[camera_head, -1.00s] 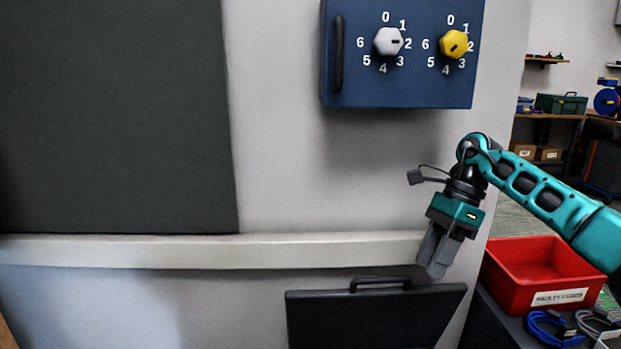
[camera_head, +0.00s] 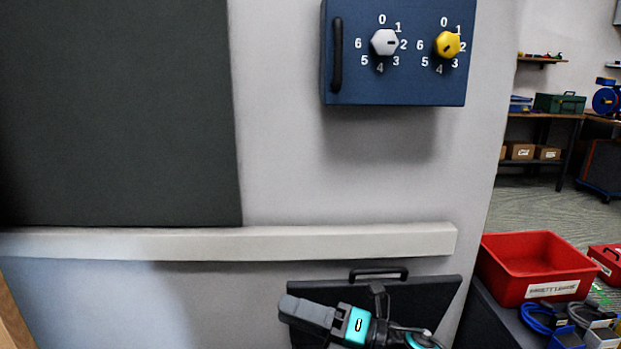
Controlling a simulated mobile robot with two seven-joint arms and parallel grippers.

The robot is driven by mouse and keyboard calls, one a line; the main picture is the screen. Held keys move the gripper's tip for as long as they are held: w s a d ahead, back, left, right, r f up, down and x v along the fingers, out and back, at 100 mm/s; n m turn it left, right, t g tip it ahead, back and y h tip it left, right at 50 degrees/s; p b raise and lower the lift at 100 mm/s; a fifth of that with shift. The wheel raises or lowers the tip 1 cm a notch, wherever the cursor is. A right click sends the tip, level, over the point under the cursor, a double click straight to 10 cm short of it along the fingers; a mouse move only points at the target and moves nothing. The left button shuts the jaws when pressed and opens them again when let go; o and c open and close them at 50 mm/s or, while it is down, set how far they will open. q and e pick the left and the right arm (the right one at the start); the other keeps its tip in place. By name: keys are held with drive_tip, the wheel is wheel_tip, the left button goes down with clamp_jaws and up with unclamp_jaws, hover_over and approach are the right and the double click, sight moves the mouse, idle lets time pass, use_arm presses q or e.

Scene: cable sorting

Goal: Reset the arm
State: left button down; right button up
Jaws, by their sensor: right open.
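My right gripper (camera_head: 306,313) is low in the head view, in front of the black case (camera_head: 428,292) that stands against the wall. Its grey fingers point left, and its teal wrist part lies to their right. The fingers overlap in this view, with nothing visible held between them. The rest of my right arm runs out of the bottom of the picture. My left gripper does not show.
A blue box with a white and a yellow dial (camera_head: 400,88) hangs on the wall. A pale rail (camera_head: 250,243) runs below it. A red bin (camera_head: 520,285) and several coiled cables (camera_head: 545,318) stand at the right. Shelves are behind.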

drive_tip(key=s+d+f+m+t+h, duration=0.3)
drive_tip(key=s+d+f+m+h, duration=0.6)
drive_tip(key=m, duration=0.9)
drive_tip(key=s+d+f+m+t+h, duration=0.3)
drive_tip(key=s+d+f+m+h, duration=0.65)
drive_tip(key=m, duration=0.85)
use_arm(q)
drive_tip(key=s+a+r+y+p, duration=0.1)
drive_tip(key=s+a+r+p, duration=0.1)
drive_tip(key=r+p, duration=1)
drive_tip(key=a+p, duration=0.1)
drive_tip(key=p, duration=0.4)
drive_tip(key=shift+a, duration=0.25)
use_arm(e)
wheel_tip(320, 180, up, 11)
drive_tip(key=d, duration=0.1)
drive_tip(key=shift+w+d+y, duration=0.15)
drive_tip(key=shift+w+y, duration=0.05)
drive_tip(key=shift+y, duration=0.15)
drive_tip(key=shift+f, duration=0.1)
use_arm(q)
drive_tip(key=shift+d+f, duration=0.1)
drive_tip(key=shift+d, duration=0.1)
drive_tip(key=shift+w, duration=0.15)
